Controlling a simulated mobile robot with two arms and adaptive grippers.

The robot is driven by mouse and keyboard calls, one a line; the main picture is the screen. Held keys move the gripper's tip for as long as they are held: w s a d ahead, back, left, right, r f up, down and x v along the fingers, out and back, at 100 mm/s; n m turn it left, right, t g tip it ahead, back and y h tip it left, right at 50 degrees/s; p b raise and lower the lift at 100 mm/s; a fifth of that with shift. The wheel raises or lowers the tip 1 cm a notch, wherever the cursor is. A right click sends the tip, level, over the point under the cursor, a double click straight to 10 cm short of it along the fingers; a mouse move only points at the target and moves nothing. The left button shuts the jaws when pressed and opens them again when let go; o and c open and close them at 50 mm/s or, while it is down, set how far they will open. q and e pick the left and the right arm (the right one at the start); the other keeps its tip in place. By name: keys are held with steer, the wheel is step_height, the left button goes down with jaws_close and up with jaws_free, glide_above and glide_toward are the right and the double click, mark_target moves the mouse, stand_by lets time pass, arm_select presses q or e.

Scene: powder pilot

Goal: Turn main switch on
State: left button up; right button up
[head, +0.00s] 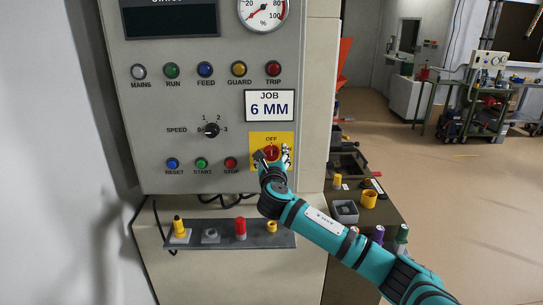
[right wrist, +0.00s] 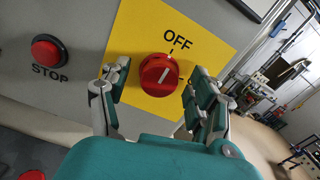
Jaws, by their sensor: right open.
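The main switch is a red rotary knob (head: 271,151) on a yellow plate (head: 284,137) at the lower right of the grey control panel. In the right wrist view the knob (right wrist: 154,84) shows a white line that points towards the printed OFF. My right gripper (head: 272,157) is in front of the switch. In the right wrist view its open fingers (right wrist: 157,82) stand on either side of the knob, with a visible gap at each side. Whether a fingertip touches the plate I cannot tell. My left gripper is not in view.
The panel (head: 170,100) also has a red STOP button (head: 231,162) left of the switch, a SPEED dial (head: 211,130) and a row of lamps. A small shelf (head: 255,239) with coloured parts sits below. A bench with loose parts stands to the right.

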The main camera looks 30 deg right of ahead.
steer(key=c, duration=1.2)
steer(key=shift+o, duration=0.2)
steer(key=shift+m, duration=0.3)
steer(key=m, duration=0.2)
steer(key=shift+m+p, duration=0.3)
steer(key=shift+p, duration=0.05)
steer(key=m, duration=0.4)
steer(key=shift+s, duration=0.1)
steer(key=m, duration=0.5)
steer(key=shift+d+f+b, duration=0.1)
steer(key=shift+f+b, duration=0.05)
steer(key=shift+b, duration=0.2)
steer(key=shift+m+b, duration=0.4)
steer(key=shift+m, duration=1.4)
